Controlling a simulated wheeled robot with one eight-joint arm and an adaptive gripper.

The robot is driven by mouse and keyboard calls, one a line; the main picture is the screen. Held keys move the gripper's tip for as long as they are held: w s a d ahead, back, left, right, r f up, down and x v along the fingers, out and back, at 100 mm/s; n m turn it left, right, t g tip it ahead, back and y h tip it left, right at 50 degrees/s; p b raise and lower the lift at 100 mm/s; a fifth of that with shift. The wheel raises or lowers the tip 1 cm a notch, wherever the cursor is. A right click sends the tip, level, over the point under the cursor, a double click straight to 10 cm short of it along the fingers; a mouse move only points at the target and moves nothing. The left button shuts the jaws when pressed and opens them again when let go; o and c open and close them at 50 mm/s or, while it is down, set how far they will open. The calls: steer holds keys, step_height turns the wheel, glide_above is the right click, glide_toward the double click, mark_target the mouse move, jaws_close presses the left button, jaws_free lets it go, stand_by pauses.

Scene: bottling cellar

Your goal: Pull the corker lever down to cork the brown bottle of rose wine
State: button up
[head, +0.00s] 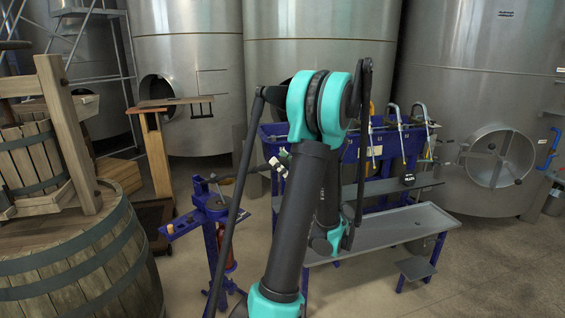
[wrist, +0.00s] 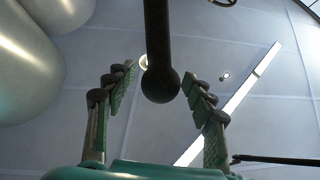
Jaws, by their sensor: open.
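The blue floor corker (head: 212,212) stands left of my arm in the head view. Its dark lever reaches out to the right toward my gripper (head: 281,163), which is partly hidden by my arm. The brown bottle (head: 231,262) sits low in the corker's frame, partly covered by a dark link of my arm. In the wrist view my gripper (wrist: 158,79) is open, with one finger on each side of the lever's round black knob (wrist: 160,88). Gaps show on both sides of the knob. The lever's rod runs up out of the picture.
A blue filling stand (head: 380,150) with a grey bench (head: 400,226) is behind and right of my arm. A wooden barrel (head: 80,268) and a press (head: 68,130) stand at the left. Steel tanks (head: 190,60) line the back. Floor is clear at the lower right.

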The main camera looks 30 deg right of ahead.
steer(key=shift+s+d+f, duration=0.15)
steer(key=shift+s, duration=0.05)
steer(key=s+d, duration=0.6)
steer(key=s, duration=0.4)
steer(key=shift+s+d+f, duration=0.2)
steer(key=shift+s+d, duration=0.05)
steer(key=shift+s, duration=0.1)
steer(key=shift+c, duration=0.2)
